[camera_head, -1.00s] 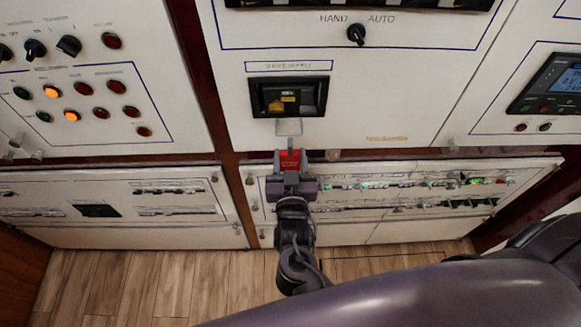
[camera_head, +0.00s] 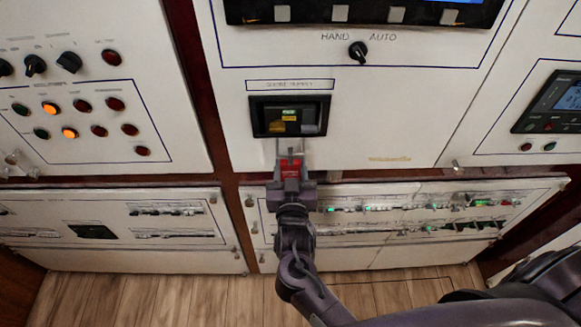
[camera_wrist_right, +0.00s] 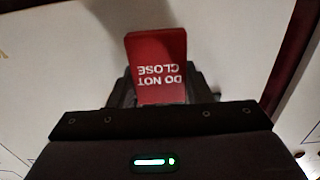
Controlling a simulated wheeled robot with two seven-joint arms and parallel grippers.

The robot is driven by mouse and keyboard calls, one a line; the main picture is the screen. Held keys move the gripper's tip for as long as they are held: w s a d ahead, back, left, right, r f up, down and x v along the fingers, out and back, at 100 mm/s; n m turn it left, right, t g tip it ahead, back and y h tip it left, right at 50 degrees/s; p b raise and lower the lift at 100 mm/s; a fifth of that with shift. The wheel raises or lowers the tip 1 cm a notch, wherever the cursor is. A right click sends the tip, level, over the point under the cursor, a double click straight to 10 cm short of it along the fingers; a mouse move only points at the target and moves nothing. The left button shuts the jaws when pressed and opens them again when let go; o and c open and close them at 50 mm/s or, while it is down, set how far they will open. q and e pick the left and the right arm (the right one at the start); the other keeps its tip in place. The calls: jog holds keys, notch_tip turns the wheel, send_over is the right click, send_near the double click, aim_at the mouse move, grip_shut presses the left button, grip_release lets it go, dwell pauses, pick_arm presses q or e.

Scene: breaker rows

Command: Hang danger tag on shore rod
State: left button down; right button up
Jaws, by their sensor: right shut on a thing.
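The red danger tag (camera_head: 289,168) is between the fingers of my right gripper (camera_head: 290,166), which is shut on it. In the right wrist view the tag (camera_wrist_right: 158,65) reads "DO NOT CLOSE", upside down, and its lower edge is hidden between the fingers. A grey metal piece, which looks like the shore rod (camera_head: 284,145), hangs below the dark shore supply breaker (camera_head: 290,116). The tag is just below this piece; I cannot tell whether they touch. My left gripper is not in view.
A HAND/AUTO knob (camera_head: 358,52) sits above the breaker. A panel of lamps and knobs (camera_head: 75,120) is at left, and a breaker-row panel (camera_head: 400,215) is below right. The wooden floor (camera_head: 160,295) is clear.

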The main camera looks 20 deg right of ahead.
jog(key=o, duration=1)
jog(key=shift+o, duration=0.2)
